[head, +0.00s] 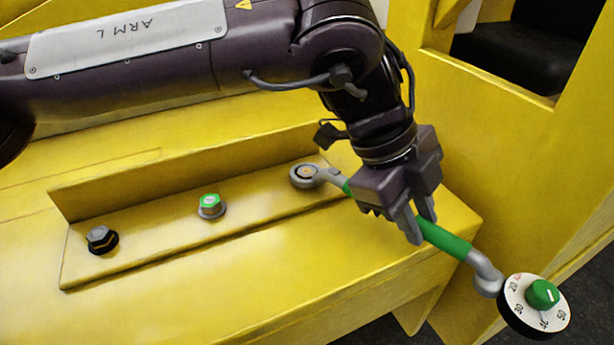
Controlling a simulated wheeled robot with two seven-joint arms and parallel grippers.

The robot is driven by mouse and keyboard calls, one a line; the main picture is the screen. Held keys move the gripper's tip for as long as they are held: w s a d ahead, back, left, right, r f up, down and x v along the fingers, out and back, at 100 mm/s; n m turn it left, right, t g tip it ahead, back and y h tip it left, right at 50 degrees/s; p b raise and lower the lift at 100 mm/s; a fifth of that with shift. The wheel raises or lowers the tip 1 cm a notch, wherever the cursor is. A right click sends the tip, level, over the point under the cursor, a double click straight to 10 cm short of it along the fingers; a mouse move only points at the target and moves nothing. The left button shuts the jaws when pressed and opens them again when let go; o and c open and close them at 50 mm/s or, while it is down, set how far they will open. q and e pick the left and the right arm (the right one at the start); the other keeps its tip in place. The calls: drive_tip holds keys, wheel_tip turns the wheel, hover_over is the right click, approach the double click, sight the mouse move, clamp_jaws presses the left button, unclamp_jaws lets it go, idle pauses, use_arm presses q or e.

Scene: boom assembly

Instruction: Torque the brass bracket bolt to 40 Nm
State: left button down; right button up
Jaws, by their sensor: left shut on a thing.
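My left gripper (420,230) is shut on the green handle of a torque wrench (445,240). The wrench's grey ring head (304,174) is at the right end of the yellow bracket strip, with a small brass-coloured centre showing inside it. That looks like the brass bolt, but I cannot tell whether the ring is fully seated. At the wrench's other end is a dial (520,310) marked 20, 30, 40 and 50, with a green knob (542,294) and a small red mark near 20. I cannot read its setting surely. My right gripper is not in view.
A green-topped bolt (211,206) and a dark bolt (102,239) stand on the same yellow strip (155,238), to the left of the wrench head. A raised yellow ledge runs behind them. A yellow wall (500,130) with an opening rises at right; the dial overhangs the dark floor.

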use_arm(q)
drive_tip(key=shift+s+r, duration=0.1)
drive_tip(key=shift+r, duration=0.05)
drive_tip(key=shift+s+a+m+g+p, duration=0.4)
drive_tip(key=shift+s+a+m, duration=0.4)
drive_tip(key=shift+a, duration=0.25)
drive_tip(key=shift+s+a+m+g+y+p, duration=0.2)
drive_tip(key=shift+s+a+m+p, duration=0.1)
drive_tip(key=shift+a+m, duration=0.25)
drive_tip(key=shift+s+a+m+g+y+p, duration=0.1)
drive_tip(key=shift+s+a+m+y+p, duration=0.2)
drive_tip(key=shift+a, duration=0.35)
drive_tip(key=shift+s+a+m+g+p, duration=0.2)
drive_tip(key=shift+s+a+m+p, duration=0.15)
drive_tip(key=shift+a, duration=0.25)
drive_tip(key=shift+s+a+m+g+p, duration=0.1)
drive_tip(key=shift+a+m+g+p, duration=0.15)
drive_tip(key=shift+a+m, duration=0.25)
